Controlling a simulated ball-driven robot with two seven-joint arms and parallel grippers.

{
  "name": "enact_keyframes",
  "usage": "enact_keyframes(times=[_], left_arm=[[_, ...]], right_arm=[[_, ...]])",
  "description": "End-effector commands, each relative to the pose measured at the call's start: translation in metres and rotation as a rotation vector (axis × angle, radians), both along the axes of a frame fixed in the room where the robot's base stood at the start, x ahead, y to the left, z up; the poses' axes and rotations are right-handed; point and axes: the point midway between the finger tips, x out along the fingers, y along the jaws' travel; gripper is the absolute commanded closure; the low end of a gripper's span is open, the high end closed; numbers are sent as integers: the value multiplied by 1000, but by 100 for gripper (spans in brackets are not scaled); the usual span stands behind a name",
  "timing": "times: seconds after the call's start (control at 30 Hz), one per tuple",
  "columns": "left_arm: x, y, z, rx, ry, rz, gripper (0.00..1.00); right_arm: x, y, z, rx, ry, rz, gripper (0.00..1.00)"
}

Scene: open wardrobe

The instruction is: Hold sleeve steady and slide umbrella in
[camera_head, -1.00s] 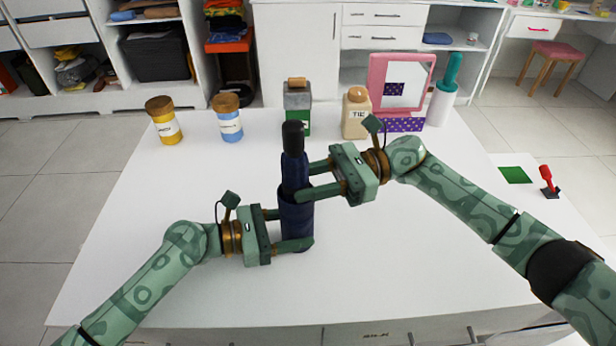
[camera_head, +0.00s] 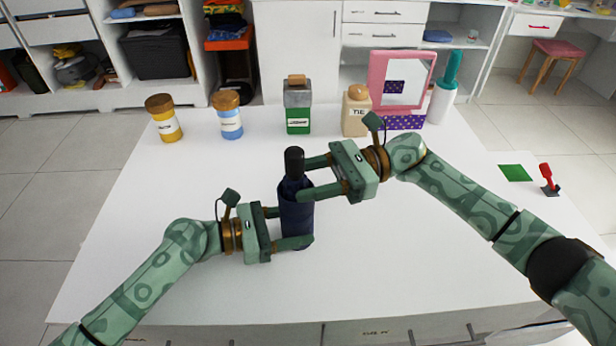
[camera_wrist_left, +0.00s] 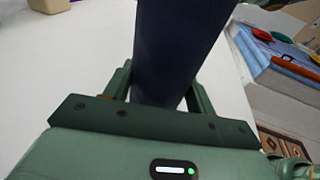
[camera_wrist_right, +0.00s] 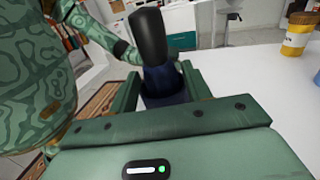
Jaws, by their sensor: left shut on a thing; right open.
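The dark blue sleeve (camera_head: 297,213) stands upright on the white table, with my left gripper (camera_head: 294,227) shut on its lower part. The sleeve fills the middle of the left wrist view (camera_wrist_left: 180,45). The umbrella (camera_head: 294,160) is inside the sleeve's top, its black handle upright above the rim and a short stretch of blue cloth below the handle. The handle also shows in the right wrist view (camera_wrist_right: 150,38). My right gripper (camera_head: 305,179) is open, its fingers on either side of the umbrella near the sleeve's mouth. The umbrella's lower part is hidden in the sleeve.
Behind stand a yellow jar (camera_head: 165,120), a blue jar (camera_head: 229,118), a green-grey canister (camera_head: 297,108), a beige bottle (camera_head: 356,112) and a pink-framed mirror (camera_head: 404,75). A green square (camera_head: 514,173) and a red-handled item (camera_head: 547,178) lie right. The front table is clear.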

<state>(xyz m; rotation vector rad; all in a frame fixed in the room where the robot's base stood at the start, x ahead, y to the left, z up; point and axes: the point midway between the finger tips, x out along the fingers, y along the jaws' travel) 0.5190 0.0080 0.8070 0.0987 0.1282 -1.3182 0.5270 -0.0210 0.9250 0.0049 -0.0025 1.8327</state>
Motion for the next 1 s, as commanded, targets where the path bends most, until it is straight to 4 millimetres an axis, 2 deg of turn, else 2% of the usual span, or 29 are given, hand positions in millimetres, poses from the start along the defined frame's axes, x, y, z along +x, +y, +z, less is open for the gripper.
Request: enact_keyframes(times=[0.23, 0.27, 0.33, 0.87, 1.0], left_arm=[[0, 0, 0, 0, 0, 0, 62], [0, 0, 0, 0, 0, 0, 62], [0, 0, 0, 0, 0, 0, 62], [0, 0, 0, 0, 0, 0, 62], [0, 0, 0, 0, 0, 0, 62]], right_arm=[[0, 0, 0, 0, 0, 0, 52], [0, 0, 0, 0, 0, 0, 46], [0, 0, 0, 0, 0, 0, 27], [0, 0, 0, -1, 0, 0, 26], [0, 0, 5, 0, -1, 0, 26]])
